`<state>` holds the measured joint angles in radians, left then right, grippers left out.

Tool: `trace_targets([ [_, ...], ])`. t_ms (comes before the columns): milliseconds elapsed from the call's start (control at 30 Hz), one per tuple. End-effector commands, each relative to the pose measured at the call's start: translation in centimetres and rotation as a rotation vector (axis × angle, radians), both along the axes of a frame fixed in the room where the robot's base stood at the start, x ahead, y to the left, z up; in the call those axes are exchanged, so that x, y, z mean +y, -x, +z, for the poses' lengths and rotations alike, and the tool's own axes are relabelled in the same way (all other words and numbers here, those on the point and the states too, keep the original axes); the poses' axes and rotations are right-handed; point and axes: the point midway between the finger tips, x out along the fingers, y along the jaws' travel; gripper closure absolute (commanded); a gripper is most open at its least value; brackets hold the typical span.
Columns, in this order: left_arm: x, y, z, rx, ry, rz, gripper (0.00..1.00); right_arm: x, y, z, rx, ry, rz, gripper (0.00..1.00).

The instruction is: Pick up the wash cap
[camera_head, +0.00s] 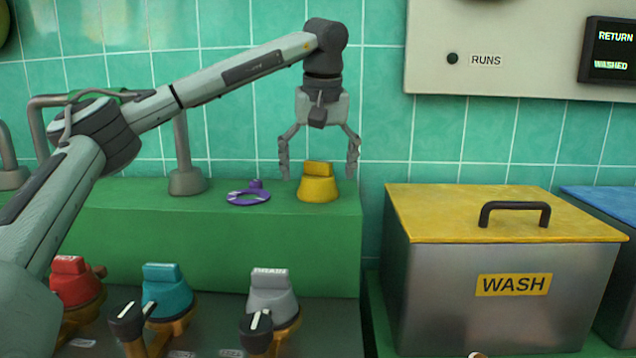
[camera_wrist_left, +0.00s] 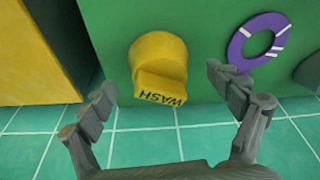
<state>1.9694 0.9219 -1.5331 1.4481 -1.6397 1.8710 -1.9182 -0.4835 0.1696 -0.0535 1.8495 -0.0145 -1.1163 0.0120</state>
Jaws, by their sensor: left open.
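The yellow wash cap (camera_head: 318,184) stands on the green ledge, near its right end. In the left wrist view the cap (camera_wrist_left: 158,66) shows the word WASH on its raised grip. My left gripper (camera_head: 319,172) points down over the cap with its fingers spread, one on each side. In the left wrist view the open fingers (camera_wrist_left: 160,88) are apart from the cap, which lies between and ahead of them. Nothing is held. My right gripper is not in view.
A purple ring (camera_head: 248,197) lies left of the cap, by a grey post (camera_head: 187,180). Red (camera_head: 75,282), teal (camera_head: 168,290) and grey (camera_head: 272,293) caps sit lower in front. A steel WASH bin (camera_head: 480,310) with a yellow lid (camera_head: 440,212) stands right.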

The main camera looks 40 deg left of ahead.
Motion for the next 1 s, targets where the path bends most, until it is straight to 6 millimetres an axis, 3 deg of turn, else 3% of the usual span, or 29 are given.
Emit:
trace_targets([
  [133,0.3,-0.2,-1.1,-0.001,0.001,0.002,0.09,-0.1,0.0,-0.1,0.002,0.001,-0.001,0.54],
  [367,0.3,-0.2,-1.2,-0.002,0.002,0.001,0.11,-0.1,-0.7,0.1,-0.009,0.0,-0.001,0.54],
  [800,0.3,-0.2,-1.1,-0.003,0.002,0.002,0.65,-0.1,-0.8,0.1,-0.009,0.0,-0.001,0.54],
  [1000,0.3,-0.2,-1.1,-0.003,0.002,0.002,0.67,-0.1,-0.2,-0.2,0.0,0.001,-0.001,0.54],
])
